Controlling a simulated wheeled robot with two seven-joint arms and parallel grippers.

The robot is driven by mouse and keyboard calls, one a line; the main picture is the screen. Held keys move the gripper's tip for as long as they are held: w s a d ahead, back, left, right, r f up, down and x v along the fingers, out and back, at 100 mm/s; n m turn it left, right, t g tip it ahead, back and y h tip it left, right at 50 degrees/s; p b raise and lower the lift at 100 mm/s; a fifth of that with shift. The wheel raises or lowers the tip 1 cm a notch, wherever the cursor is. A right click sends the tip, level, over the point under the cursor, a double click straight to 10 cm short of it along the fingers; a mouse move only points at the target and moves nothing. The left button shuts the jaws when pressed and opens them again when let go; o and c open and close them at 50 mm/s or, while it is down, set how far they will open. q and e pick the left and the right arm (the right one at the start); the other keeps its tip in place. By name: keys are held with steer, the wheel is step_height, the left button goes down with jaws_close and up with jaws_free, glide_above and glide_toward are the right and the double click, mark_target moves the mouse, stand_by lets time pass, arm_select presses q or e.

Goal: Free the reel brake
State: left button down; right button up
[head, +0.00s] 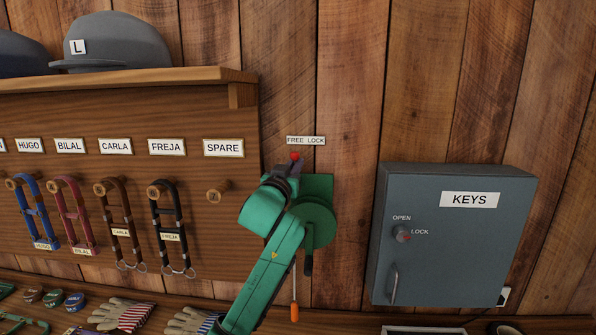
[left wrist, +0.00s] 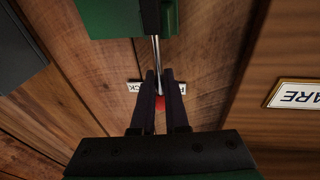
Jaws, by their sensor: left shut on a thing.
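The green reel (head: 318,222) is mounted on the plank wall. A "FREE LOCK" label (head: 306,140) is above it. The brake lever's red knob (head: 295,156) shows below the FREE half of the label in the head view. My left gripper (head: 291,168) is shut on the lever. In the left wrist view the fingers (left wrist: 160,95) close around the lever's metal rod (left wrist: 157,62), with the red knob (left wrist: 160,104) between them. The fingers hide the label's middle there, so the exact lever setting is hard to tell. My right gripper is not in view.
A grey KEYS cabinet (head: 455,240) with an OPEN/LOCK knob is right of the reel. A wooden board (head: 236,240) with named pegs and hanging straps is to the left, below a shelf with caps. An orange-handled item (head: 294,312) hangs below the reel.

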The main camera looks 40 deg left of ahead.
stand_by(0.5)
arm_select(q)
steer(key=c, duration=0.9)
jaws_free()
steer(key=shift+a, duration=0.1)
steer(key=b+v, duration=0.8)
steer(key=v, duration=0.6)
steer(key=shift+s+f+b, duration=0.15)
steer(key=shift+s+b, duration=0.05)
steer(key=shift+b, duration=0.2)
steer(key=shift+s, duration=0.1)
